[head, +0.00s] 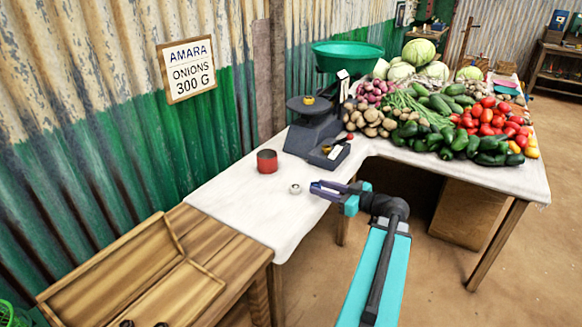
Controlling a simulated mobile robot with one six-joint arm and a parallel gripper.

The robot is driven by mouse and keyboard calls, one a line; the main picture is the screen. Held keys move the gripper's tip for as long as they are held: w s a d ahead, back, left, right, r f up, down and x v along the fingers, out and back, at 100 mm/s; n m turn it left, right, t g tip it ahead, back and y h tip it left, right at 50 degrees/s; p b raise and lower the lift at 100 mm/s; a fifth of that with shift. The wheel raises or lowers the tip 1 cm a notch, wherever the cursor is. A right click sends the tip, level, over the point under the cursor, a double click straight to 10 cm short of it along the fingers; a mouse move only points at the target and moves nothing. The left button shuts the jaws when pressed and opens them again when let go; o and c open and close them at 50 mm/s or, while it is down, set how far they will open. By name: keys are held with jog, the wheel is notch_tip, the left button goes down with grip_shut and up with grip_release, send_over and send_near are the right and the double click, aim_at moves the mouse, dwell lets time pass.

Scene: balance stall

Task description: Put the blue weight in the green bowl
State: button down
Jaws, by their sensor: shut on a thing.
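The green bowl (347,54) sits high on the back side of a dark balance scale (314,129). My gripper (323,189) is over the white cloth, in front of the scale and well below the bowl. It is shut on a small blue-purple thing that appears to be the blue weight; the jaws hide most of it. The scale's other side has a dark plate (298,106) with a small brass-coloured weight (309,100) on it.
A dark tray (329,161) with small pieces lies before the scale. A silvery ring-like piece (295,188) and a red tin (267,161) stand on the cloth. Heaped vegetables (440,125) crowd the right side. A wooden tray (110,270) is at lower left.

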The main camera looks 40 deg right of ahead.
jog(key=shift+d, duration=0.1)
jog(key=p, duration=0.2)
send_over(302, 180)
jog(key=shift+f, duration=0.75)
dwell(0.3)
jog(key=shift+f, duration=1.75)
jog(key=shift+f, duration=0.1)
jog(key=c, duration=1.6)
grip_release()
jog(key=shift+o, duration=0.2)
